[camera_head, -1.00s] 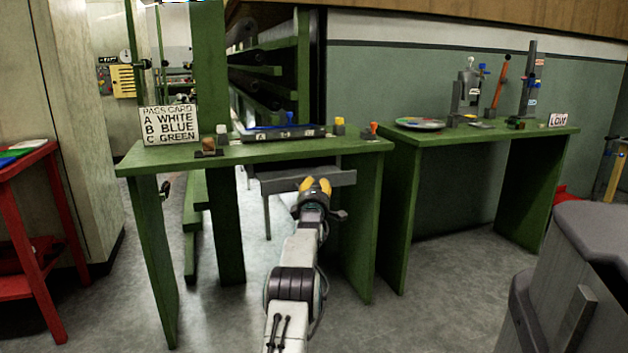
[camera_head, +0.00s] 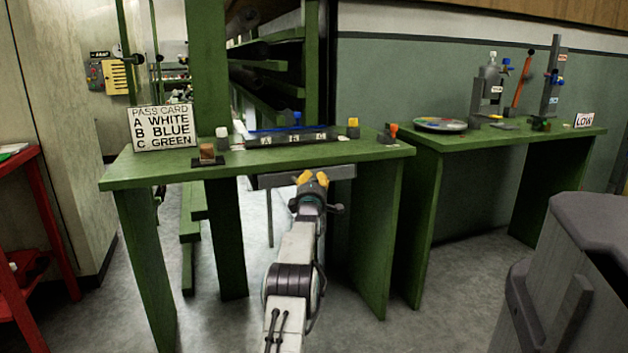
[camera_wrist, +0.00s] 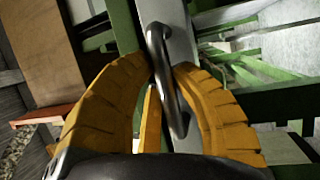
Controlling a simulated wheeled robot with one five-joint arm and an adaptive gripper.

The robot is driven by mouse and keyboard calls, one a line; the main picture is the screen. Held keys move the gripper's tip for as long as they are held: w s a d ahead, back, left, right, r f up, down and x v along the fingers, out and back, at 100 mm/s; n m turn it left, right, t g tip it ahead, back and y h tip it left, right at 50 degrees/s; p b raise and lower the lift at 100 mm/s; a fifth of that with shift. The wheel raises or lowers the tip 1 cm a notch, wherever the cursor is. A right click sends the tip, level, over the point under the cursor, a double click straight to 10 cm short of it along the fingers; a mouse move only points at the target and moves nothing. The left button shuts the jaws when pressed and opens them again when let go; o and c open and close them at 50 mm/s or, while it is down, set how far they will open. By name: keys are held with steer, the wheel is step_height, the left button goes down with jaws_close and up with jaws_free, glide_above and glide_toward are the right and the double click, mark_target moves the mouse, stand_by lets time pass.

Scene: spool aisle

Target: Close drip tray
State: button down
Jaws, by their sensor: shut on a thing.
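The grey drip tray (camera_head: 277,181) sits under the front edge of the green table (camera_head: 140,167). Only its grey front strip shows clearly in the head view. My gripper (camera_head: 313,179) is at the middle of that front, its yellow fingers closed in. In the wrist view, a dark curved bar handle (camera_wrist: 166,75) on the grey tray front (camera_wrist: 180,45) lies between the fingers of my gripper (camera_wrist: 165,85).
A pass card sign (camera_head: 164,129), a block labelled A, B, C (camera_head: 292,139) and small coloured pieces stand on the table. A second green table (camera_head: 560,140) is at right. A red stand (camera_head: 50,235) is at left, a grey bin (camera_head: 580,235) at lower right.

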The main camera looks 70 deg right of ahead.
steer(key=shift+w+f, duration=0.2)
steer(key=shift+w, duration=0.05)
steer(key=c, duration=1.3)
jaws_free()
steer(key=shift+c, duration=0.2)
steer(key=o, duration=0.3)
steer(key=shift+s+r, duration=0.1)
steer(key=shift+s+a, duration=0.1)
steer(key=shift+a, duration=0.15)
steer(key=shift+v, duration=5.8)
